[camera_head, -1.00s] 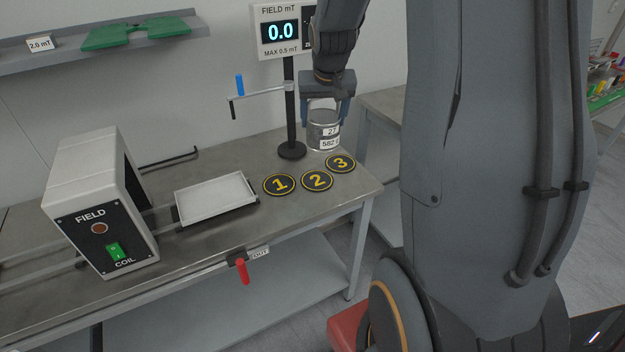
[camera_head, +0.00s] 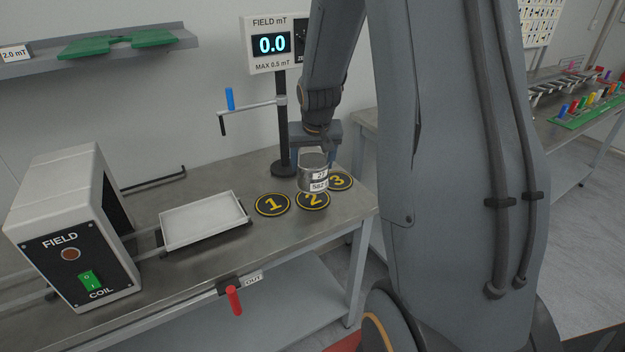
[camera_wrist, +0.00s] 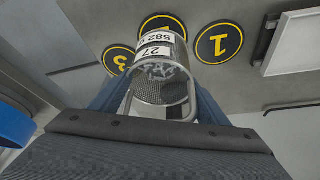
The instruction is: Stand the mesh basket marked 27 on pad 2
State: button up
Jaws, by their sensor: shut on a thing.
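The mesh basket marked 27 (camera_head: 313,171) is a small grey cylinder with white labels reading 27 and 582. My gripper (camera_head: 318,140) is shut on its handle from above and holds it upright. In the head view the basket overlaps the back part of pad 2 (camera_head: 313,203); I cannot tell whether it touches the pad. In the wrist view the basket (camera_wrist: 163,85) hangs between the blue fingers, with small grey pieces inside, and hides most of pad 2 (camera_wrist: 165,20).
Pad 1 (camera_head: 272,204) and pad 3 (camera_head: 341,181) flank pad 2 and are bare. A white tray (camera_head: 205,220) and the field coil (camera_head: 72,232) stand left. The meter post (camera_head: 282,125) with its blue-handled arm (camera_head: 229,99) rises behind the pads.

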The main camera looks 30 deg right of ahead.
jog(key=shift+f, duration=2.5)
jog(key=shift+f, duration=0.1)
jog(key=o, duration=1.7)
jog(key=b+v, duration=0.1)
jog(key=v, duration=1.1)
jog(key=s+a+f+n+g, duration=0.1)
jog(key=s+a+f+n, duration=0.1)
jog(key=s+a, duration=0.5)
jog(key=s+a+f+n+g+y, duration=0.1)
jog(key=s+a+f+n+g, duration=0.1)
jog(key=s+a, duration=0.6)
jog(key=s+f, duration=0.1)
jog(key=s, duration=0.2)
jog(key=shift+s+a+f+y, duration=0.2)
jog(key=shift+s+f+y, duration=0.1)
